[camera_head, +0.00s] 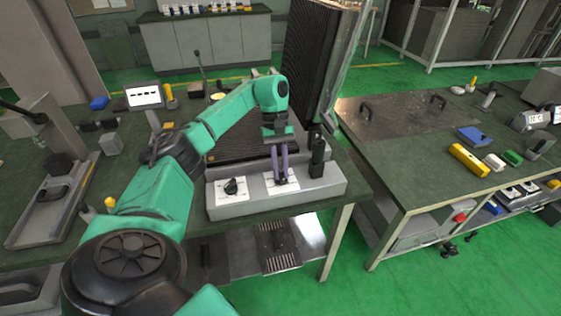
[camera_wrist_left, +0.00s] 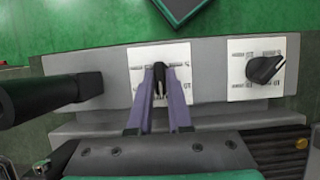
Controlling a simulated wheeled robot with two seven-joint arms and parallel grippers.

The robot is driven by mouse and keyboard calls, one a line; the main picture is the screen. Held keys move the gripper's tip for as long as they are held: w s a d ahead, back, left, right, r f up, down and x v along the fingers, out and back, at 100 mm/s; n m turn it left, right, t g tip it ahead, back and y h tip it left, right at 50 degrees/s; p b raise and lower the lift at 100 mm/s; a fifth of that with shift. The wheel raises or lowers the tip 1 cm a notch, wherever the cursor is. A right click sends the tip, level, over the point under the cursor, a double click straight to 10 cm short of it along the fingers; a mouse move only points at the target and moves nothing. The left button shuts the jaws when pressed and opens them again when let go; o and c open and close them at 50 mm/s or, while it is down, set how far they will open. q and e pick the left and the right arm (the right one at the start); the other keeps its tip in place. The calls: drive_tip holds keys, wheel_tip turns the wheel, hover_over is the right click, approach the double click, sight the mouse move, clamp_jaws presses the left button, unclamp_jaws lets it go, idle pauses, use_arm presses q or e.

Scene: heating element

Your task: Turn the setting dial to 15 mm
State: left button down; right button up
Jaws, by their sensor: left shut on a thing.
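The grey control panel (camera_head: 330,190) stands at the front edge of the green bench and carries two black dials on white scale plates. My left gripper (camera_head: 280,181) points down at the right-hand dial, which is mostly hidden behind the fingers in the head view. In the left wrist view, the gripper (camera_wrist_left: 159,98) is shut on this black dial (camera_wrist_left: 159,76), with a purple finger on each side. The scale numbers are too small to read. The other dial (camera_head: 231,187) is free; it also shows in the left wrist view (camera_wrist_left: 265,69). My right gripper is not in view.
A black upright handle (camera_head: 317,158) stands on the panel's right end, close to my left gripper. A large dark ribbed plate (camera_head: 318,55) rises behind. A second bench (camera_head: 430,180) at right holds a yellow block (camera_head: 469,160) and other items. Green floor lies between the benches.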

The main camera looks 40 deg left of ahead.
use_arm(q)
drive_tip(key=shift+r, duration=0.1)
drive_tip(key=c, duration=0.8)
unclamp_jaws()
drive_tip(key=shift+c, duration=0.2)
drive_tip(key=shift+a, duration=0.1)
drive_tip(key=shift+v, duration=1.15)
drive_tip(key=p+v, duration=0.6)
drive_tip(key=v, duration=0.6)
